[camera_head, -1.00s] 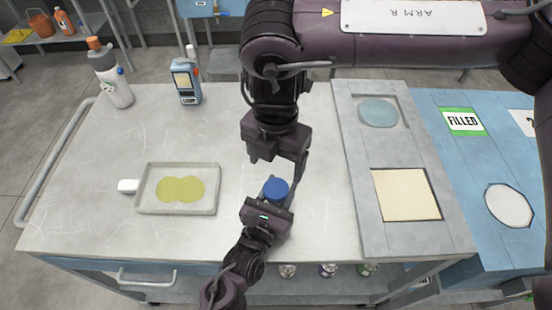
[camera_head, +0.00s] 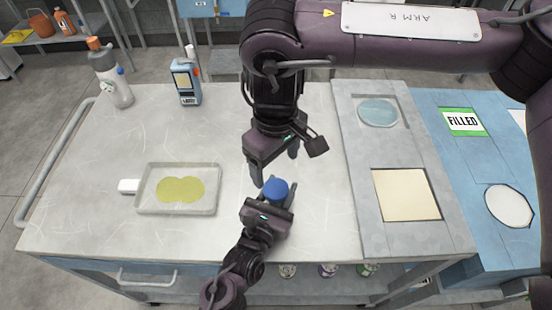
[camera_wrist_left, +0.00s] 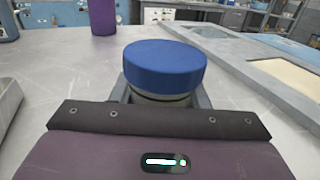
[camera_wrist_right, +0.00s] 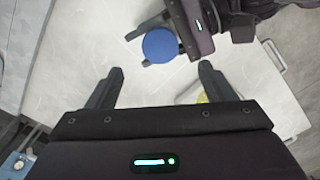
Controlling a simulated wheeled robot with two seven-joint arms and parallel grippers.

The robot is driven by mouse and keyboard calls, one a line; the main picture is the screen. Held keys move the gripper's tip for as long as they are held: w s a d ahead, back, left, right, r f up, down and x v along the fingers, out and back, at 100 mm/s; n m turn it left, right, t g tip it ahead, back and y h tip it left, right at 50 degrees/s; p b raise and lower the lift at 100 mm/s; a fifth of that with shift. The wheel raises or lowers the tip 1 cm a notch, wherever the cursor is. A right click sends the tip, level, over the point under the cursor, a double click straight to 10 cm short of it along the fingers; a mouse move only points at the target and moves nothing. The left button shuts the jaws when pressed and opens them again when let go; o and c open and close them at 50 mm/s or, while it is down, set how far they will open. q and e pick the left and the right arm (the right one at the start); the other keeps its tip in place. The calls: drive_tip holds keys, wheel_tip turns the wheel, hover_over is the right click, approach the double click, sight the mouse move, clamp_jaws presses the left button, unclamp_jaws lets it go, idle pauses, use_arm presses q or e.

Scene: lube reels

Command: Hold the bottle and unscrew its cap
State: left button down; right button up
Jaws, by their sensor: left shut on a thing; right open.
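A bottle with a round blue cap (camera_head: 275,190) is on the worktable, its body mostly hidden below the cap. My left gripper (camera_head: 279,198) is shut on the bottle below the cap. In the left wrist view the blue cap (camera_wrist_left: 165,68) stands clear above the fingers, with a pale neck just under it. My right gripper (camera_head: 275,168) is open and empty, pointing down just behind the cap and apart from it. In the right wrist view the cap (camera_wrist_right: 160,45) lies beyond the two open fingertips, roughly centred between them.
A grey panel (camera_head: 372,228) with a cream square is on the right.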

sight(276, 188)
use_arm(q)
drive_tip(key=shift+f, duration=0.1)
use_arm(e)
drive_tip(key=shift+f, duration=3.95)
